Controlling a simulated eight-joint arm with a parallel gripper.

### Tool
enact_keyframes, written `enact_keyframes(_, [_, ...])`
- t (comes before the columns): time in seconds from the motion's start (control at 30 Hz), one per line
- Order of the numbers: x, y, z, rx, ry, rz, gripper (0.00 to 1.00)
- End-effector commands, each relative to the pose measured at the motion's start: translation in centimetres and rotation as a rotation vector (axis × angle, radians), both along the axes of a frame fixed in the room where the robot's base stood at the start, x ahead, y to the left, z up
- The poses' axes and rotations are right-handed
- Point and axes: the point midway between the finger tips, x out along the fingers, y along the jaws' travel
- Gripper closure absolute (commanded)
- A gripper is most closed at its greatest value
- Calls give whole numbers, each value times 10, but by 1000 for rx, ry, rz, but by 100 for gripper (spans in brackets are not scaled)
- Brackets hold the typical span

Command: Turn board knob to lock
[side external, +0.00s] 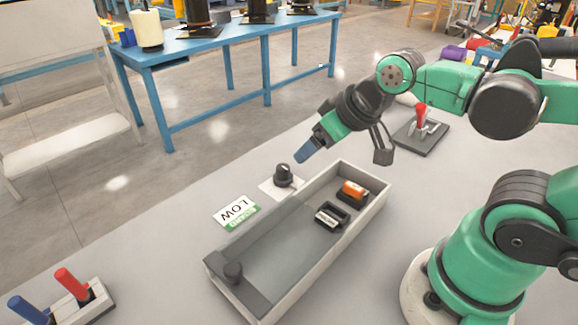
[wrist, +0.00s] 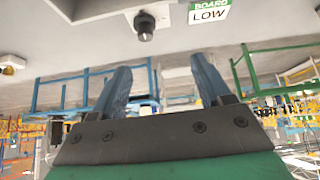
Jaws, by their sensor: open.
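The black board knob (side external: 283,176) stands on a white square plate on the grey table, beside the far side of a long tray. In the wrist view the knob (wrist: 144,26) is near the top, left of the card (wrist: 209,12). My gripper (side external: 307,150) is above and to the right of the knob, apart from it. In the wrist view its two blue fingers (wrist: 163,80) are spread with nothing between them. The knob's pointer direction is too small to tell.
The long tray (side external: 295,279) holds a black knob at its near end and orange and black blocks at the far end. A red-handled lever (side external: 421,118) stands at right. Blue and red handles (side external: 70,284) stand at lower left.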

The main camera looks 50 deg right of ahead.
Motion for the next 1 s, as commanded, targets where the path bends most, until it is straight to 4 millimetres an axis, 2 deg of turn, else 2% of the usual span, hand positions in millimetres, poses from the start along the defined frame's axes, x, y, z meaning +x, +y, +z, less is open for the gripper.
enact_keyframes(0.17, [15,-3,5,-79,81,113,30])
enact_keyframes(0.37, [49,-11,1,-220,265,399,30])
enact_keyframes(0.5, [74,-18,-14,-284,387,626,30])
enact_keyframes(0.7, [100,-26,-44,-318,511,909,30])
enact_keyframes(0.83, [107,-29,-58,-321,549,1017,30])
enact_keyframes(1.0, [109,-30,-70,-320,563,1060,30])
